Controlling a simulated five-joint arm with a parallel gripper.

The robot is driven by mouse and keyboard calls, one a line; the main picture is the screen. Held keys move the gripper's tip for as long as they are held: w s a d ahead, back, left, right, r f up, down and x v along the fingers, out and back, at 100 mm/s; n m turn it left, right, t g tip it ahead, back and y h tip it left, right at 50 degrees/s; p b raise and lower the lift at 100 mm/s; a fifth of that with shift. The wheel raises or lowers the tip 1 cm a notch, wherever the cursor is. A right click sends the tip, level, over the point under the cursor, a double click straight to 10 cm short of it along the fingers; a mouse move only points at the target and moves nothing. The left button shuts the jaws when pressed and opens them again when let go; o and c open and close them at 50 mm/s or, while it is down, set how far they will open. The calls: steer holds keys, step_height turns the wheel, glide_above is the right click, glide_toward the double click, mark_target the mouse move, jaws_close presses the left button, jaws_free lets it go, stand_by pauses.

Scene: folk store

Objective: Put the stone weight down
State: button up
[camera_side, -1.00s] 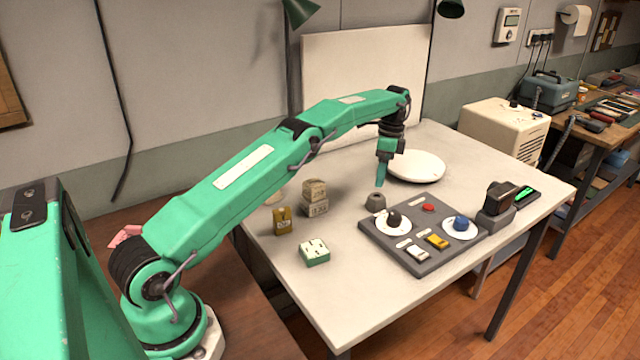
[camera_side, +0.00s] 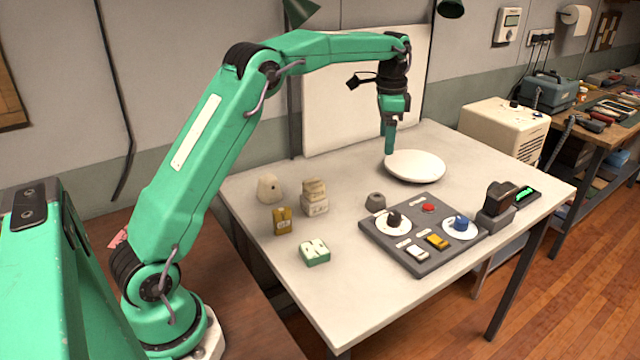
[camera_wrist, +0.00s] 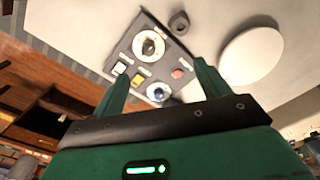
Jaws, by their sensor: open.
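A small grey block with a dark hole in its top (camera_side: 375,202), which looks like the stone weight, stands on the white table just behind the panel's left corner. It also shows at the top of the wrist view (camera_wrist: 179,23). A pale, tapered block with a hole (camera_side: 269,188) stands at the table's left; I cannot rule it out as the weight. My gripper (camera_side: 389,153) is raised above the table, near the plate and clear of the grey block. In the wrist view its fingers (camera_wrist: 161,70) are apart, with nothing between them.
A grey control panel (camera_side: 404,254) with dials and buttons lies on the table. A round white plate (camera_side: 414,166) is behind it. A yellow block (camera_side: 282,221), stacked beige blocks (camera_side: 314,198) and a green-white block (camera_side: 314,252) stand left. A black device (camera_side: 495,207) is right of the panel.

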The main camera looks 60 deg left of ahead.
steer(key=s+d+r+n+t, duration=0.1)
steer(key=s+d+r+n, duration=0.2)
steer(key=s, duration=0.5)
steer(key=s+d+r+n+t, duration=0.1)
steer(key=s+d+r+t, duration=0.1)
steer(key=s+d+r, duration=0.5)
steer(key=s+f+n+t, duration=0.1)
steer(key=s+f, duration=0.3)
steer(key=s, duration=0.5)
steer(key=s+f+n+t, duration=0.1)
steer(key=s+f+n, duration=0.1)
steer(key=s, duration=0.7)
steer(key=shift+s+f, duration=0.4)
steer(key=shift+f, duration=0.5)
steer(key=shift+s+d+f, duration=0.1)
steer(key=shift+s+f, duration=0.15)
steer(key=shift+c, duration=0.4)
steer(key=shift+w+r, duration=0.1)
